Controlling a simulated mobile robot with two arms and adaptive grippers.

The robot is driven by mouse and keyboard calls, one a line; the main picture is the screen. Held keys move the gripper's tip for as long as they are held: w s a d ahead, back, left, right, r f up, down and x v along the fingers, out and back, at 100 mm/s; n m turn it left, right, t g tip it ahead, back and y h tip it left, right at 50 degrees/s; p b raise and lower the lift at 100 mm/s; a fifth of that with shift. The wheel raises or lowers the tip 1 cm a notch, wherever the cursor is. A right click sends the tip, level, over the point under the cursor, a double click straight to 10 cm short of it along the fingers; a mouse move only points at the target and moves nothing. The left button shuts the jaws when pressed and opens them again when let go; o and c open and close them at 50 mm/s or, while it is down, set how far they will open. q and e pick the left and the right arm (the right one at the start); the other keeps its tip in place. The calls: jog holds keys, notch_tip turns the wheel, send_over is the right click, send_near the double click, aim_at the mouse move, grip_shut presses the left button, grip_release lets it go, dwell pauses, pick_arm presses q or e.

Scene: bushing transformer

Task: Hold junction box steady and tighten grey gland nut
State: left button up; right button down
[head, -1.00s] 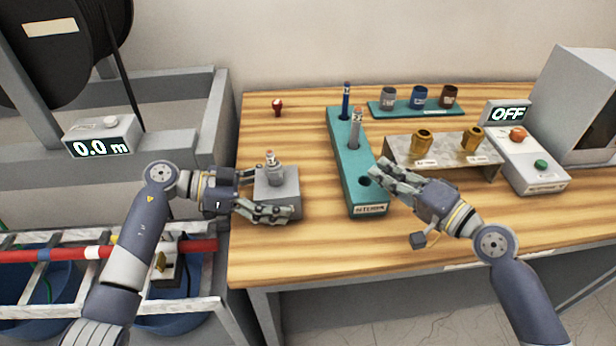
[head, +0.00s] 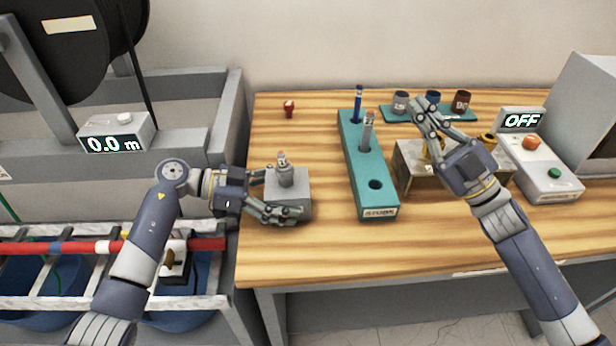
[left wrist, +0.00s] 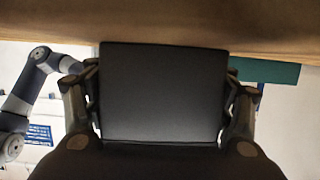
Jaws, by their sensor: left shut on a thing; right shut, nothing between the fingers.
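The grey junction box (head: 288,187) sits upright on the wooden table, left of centre. A grey fitting (head: 285,174) stands on its top with a short piece rising out of it. My left gripper (head: 276,196) is shut on the box from the left, one finger along its front side. In the left wrist view the box (left wrist: 162,92) is a dark block between both fingers. My right gripper (head: 424,106) is shut and empty, above the back right of the table. It is apart from the box, its fingertips in front of the grey cup-shaped piece (head: 400,101).
A teal stand (head: 378,203) holds a blue and a grey rod and has one empty hole. A teal rack (head: 388,113) carries the cup-shaped pieces. Brass parts (head: 487,141) sit on a metal stand (head: 410,178), partly behind my right arm. A switch box (head: 550,180) reads OFF.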

jog(key=s+a+f+n+g+y, duration=0.3)
jog(key=a+f+n+g, duration=0.15)
jog(key=n+g, duration=0.5)
jog(key=n+g+h, duration=0.3)
jog(key=n+g, duration=0.2)
jog(key=n, duration=0.2)
send_near(292, 177)
jog(key=s+a, duration=0.2)
jog(key=a, duration=0.2)
jog(key=shift+w+a+f+t, duration=0.25)
jog(key=shift+w+a+t, duration=0.2)
jog(key=shift+w+a, duration=0.65)
jog(key=shift+w+a+f, duration=0.1)
jog(key=shift+w+a, duration=0.15)
jog(key=shift+w, duration=0.2)
jog(key=shift+w, duration=0.1)
